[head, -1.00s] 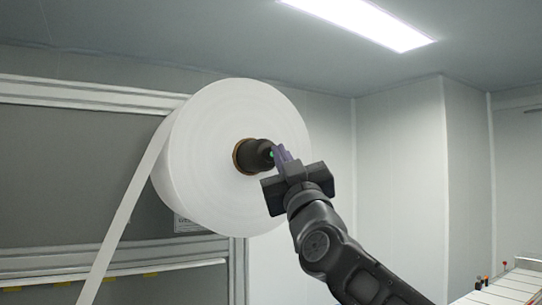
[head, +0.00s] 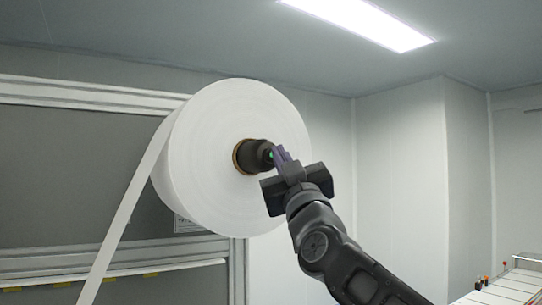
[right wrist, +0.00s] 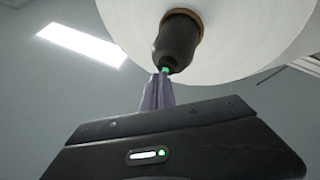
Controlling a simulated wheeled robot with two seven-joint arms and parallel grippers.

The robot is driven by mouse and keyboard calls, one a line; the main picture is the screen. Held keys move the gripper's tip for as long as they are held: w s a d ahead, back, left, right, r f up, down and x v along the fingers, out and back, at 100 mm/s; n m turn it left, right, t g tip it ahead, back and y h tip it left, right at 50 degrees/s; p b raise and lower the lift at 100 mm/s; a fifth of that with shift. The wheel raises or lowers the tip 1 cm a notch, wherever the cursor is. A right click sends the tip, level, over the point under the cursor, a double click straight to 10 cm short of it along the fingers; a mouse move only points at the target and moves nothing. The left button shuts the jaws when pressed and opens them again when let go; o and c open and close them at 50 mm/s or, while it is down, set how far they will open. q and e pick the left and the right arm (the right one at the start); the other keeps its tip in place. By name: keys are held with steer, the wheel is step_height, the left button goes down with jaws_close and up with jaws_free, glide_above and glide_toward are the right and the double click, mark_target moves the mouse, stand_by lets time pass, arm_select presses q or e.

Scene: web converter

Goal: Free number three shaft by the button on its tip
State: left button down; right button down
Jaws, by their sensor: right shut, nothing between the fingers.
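A large white roll (head: 225,165) sits on a dark shaft (head: 257,156), which sticks out through the roll's brown core. The shaft also shows in the right wrist view (right wrist: 178,42), with a small green button (right wrist: 165,70) on its tip. My right gripper (head: 279,153) is shut and empty, its purple fingertips at the shaft's tip. In the right wrist view the fingertips (right wrist: 163,78) meet or nearly meet the green button; I cannot tell whether it is pressed in. My left gripper is not in view.
A white web (head: 128,215) runs from the roll down to the lower left. A grey machine frame (head: 80,170) stands behind the roll. A white table or conveyor (head: 510,288) with small coloured items is at the lower right. The space right of the roll is open.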

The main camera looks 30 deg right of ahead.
steer(key=shift+w, duration=0.4)
stand_by(0.3)
steer(key=shift+s, duration=0.45)
steer(key=s+b, duration=0.1)
steer(key=s, duration=0.5)
steer(key=shift+b, duration=0.4)
